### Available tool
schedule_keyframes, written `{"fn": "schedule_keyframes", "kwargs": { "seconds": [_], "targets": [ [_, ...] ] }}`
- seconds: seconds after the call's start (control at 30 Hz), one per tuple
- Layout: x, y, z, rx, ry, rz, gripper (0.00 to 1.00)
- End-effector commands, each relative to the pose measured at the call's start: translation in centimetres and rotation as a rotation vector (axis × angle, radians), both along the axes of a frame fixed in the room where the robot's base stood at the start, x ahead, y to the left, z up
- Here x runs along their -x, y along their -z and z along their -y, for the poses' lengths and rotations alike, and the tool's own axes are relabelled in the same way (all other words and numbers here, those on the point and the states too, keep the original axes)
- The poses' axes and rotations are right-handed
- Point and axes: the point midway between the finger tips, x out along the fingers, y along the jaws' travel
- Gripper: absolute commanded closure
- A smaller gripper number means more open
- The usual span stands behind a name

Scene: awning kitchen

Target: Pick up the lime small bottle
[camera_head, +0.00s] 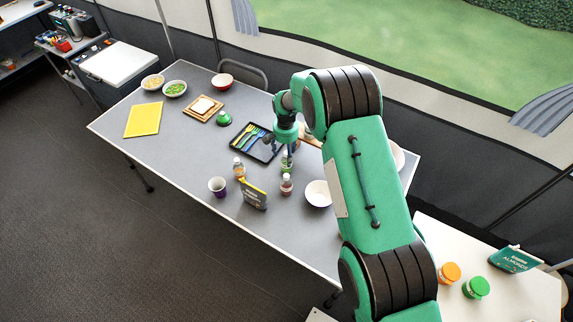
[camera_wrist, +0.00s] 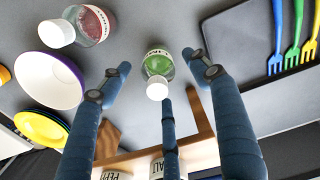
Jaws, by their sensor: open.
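In the head view the same bottle (camera_head: 286,160) is small and partly covered by my gripper (camera_head: 283,150). In the wrist view my gripper (camera_wrist: 160,85) is open, its dark blue fingers spread to the left, right and below the bottle. The bottle lies between the fingertips with gaps to the left and right ones. I cannot tell whether the lower finger touches the cap.
A dark tray (camera_wrist: 240,45) with coloured forks lies to the right. Salt and pepper boxes (camera_wrist: 165,168) are near the bottom.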

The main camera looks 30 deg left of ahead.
Motion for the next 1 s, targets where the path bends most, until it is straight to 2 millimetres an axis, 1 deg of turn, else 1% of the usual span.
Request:
{"fn": "schedule_keyframes", "kwargs": {
  "seconds": [0.27,0.37,0.57,0.8,1.0],
  "targets": [
    [0.0,0.0,0.0,0.000,0.000,0.000,0.38],
    [0.0,0.3,0.1,0.000,0.000,-0.001,0.38],
    [0.0,1.9,0.2,0.000,0.000,0.000,0.38],
    [0.0,4.3,0.3,0.000,0.000,-0.001,0.38],
    [0.0,5.2,0.3,0.000,0.000,0.001,0.38]
  ]
}}
